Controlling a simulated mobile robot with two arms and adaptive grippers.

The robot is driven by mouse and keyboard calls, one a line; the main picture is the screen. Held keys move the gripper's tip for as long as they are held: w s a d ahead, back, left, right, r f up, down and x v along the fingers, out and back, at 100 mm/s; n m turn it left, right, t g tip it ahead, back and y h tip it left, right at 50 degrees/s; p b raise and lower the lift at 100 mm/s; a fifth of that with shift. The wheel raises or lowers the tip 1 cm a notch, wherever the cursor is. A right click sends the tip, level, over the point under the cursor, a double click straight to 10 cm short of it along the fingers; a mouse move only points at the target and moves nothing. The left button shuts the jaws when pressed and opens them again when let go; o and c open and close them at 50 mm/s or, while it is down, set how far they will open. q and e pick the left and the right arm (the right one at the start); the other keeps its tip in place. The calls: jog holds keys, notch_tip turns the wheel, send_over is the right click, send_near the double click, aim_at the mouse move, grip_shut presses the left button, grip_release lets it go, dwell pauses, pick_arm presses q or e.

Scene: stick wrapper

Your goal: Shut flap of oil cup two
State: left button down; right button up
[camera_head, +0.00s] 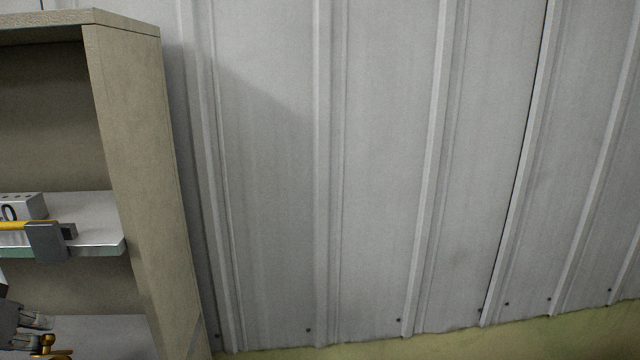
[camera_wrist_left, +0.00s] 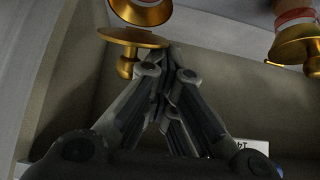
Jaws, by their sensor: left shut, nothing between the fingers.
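I cannot tell which is cup two. My left gripper (camera_wrist_left: 167,58) is shut and empty, its tips close beside the left flap; contact is unclear. In the head view my left gripper (camera_head: 40,321) is at the lower left edge, above a brass part (camera_head: 47,345). My right gripper is not seen.
A beige shelf unit (camera_head: 135,150) fills the left of the head view. Its middle shelf (camera_head: 95,206) holds a grey block (camera_head: 22,206) and a yellow bar with a grey end (camera_head: 46,242). A white label (camera_wrist_left: 250,147) shows low right. A corrugated wall stands behind.

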pick_arm(q)
jog(key=shift+s+d, duration=0.3)
jog(key=shift+s, duration=0.15)
jog(key=shift+s+b, duration=0.3)
jog(key=shift+s, duration=0.05)
jog(key=shift+r, duration=0.15)
notch_tip(320, 180, up, 4)
jog(key=p, duration=0.4)
jog(key=shift+d, duration=0.15)
jog(key=shift+r+p, duration=0.5)
jog(key=shift+p, duration=0.2)
jog(key=shift+f, duration=0.1)
